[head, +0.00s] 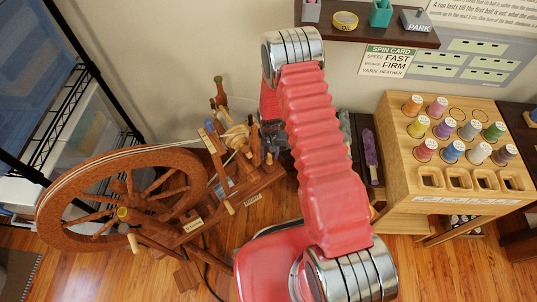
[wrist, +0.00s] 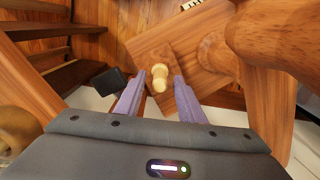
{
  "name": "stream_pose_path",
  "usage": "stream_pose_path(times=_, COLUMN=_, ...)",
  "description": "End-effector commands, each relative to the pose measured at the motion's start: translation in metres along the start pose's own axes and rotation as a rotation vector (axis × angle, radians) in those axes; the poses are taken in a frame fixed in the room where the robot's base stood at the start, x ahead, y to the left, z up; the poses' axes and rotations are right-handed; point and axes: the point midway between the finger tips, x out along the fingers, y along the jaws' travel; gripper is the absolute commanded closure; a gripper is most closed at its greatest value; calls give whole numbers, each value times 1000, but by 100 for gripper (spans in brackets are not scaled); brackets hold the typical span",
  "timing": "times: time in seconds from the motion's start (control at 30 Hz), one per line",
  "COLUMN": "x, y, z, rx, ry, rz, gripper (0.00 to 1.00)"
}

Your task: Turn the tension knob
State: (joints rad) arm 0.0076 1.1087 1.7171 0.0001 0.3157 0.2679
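In the wrist view a pale wooden knob (wrist: 160,77) stands out from a brown wooden block (wrist: 205,62); I take it for the tension knob. My gripper (wrist: 158,78) has its two grey-purple fingers apart, one on each side of the knob. A gap shows on the right side; I cannot tell whether the left finger touches it. In the head view the spinning wheel (head: 62,222) stands at the left on the floor. Its upright parts and spool (head: 236,135) are at the middle, beside my red arm. The arm hides much of my gripper there.
A small black block (wrist: 108,82) lies left of the fingers in the wrist view, and a large rounded wooden part (wrist: 275,35) is close at the right. In the head view a thread stand (head: 465,185) is at the right, a wall shelf (head: 365,30) above, and a wire rack (head: 60,110) at the left.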

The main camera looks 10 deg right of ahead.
Motion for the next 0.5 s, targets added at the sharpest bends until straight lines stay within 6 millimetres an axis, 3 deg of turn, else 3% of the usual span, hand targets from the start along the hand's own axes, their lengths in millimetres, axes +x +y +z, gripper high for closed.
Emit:
stream_pose_path(times=0.2, x=0, y=0, z=0, rx=0, ry=0, rz=0, gripper=64)
stream_pose_path(times=0.5, x=0, y=0, z=0, rx=0, ry=0, rz=0, gripper=85)
